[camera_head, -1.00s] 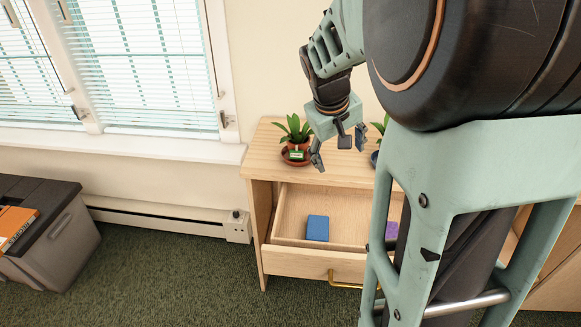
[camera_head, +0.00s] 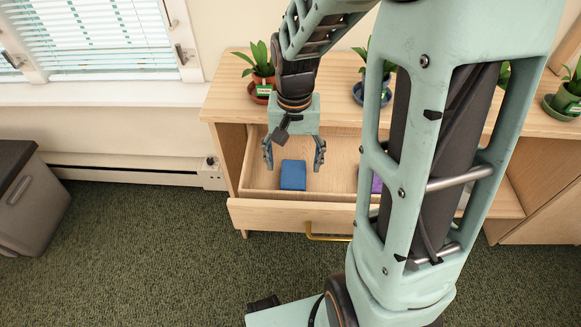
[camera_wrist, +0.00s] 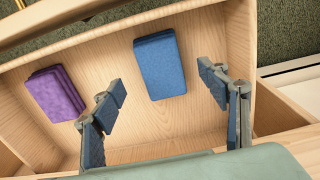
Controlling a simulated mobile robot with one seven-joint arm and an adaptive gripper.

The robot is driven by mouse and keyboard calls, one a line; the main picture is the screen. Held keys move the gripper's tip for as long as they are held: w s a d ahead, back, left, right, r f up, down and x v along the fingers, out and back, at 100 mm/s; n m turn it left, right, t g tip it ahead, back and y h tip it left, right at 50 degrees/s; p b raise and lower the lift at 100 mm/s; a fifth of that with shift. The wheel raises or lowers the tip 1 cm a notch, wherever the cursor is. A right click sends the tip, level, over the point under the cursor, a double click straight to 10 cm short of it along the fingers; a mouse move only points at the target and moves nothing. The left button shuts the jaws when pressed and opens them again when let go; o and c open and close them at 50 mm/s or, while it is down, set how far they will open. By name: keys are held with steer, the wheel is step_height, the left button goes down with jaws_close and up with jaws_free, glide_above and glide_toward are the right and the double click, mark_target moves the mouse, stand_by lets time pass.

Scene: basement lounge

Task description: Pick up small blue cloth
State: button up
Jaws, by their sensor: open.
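The small blue cloth (camera_head: 293,175) lies folded flat in the open drawer (camera_head: 270,213), towards its left side in the head view. In the wrist view the blue cloth (camera_wrist: 160,66) lies on the drawer floor, ahead of the gap between the fingers. My gripper (camera_head: 293,160) is open and points down over the drawer, above and apart from the cloth. In the wrist view my gripper (camera_wrist: 163,95) has its fingers spread wide with nothing between them.
A folded purple cloth (camera_wrist: 57,93) lies in the same drawer; my arm mostly hides it in the head view (camera_head: 377,184). Potted plants (camera_head: 262,75) stand on the dresser top (camera_head: 222,95) behind my gripper. A grey bin (camera_head: 30,200) stands at the left.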

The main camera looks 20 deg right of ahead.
mark_target(293, 175)
steer(key=shift+w+d+f+b, duration=0.15)
steer(key=shift+f+b, duration=0.35)
steer(key=shift+f, duration=1.1)
steer(key=shift+w+a+f+b, duration=0.15)
steer(key=shift+f+b, duration=0.3)
steer(key=shift+f, duration=1.1)
steer(key=shift+d, duration=0.1)
steer(key=shift+c, duration=0.4)
steer(key=c, duration=1.2)
steer(key=shift+o, duration=0.2)
steer(key=shift+r, duration=0.15)
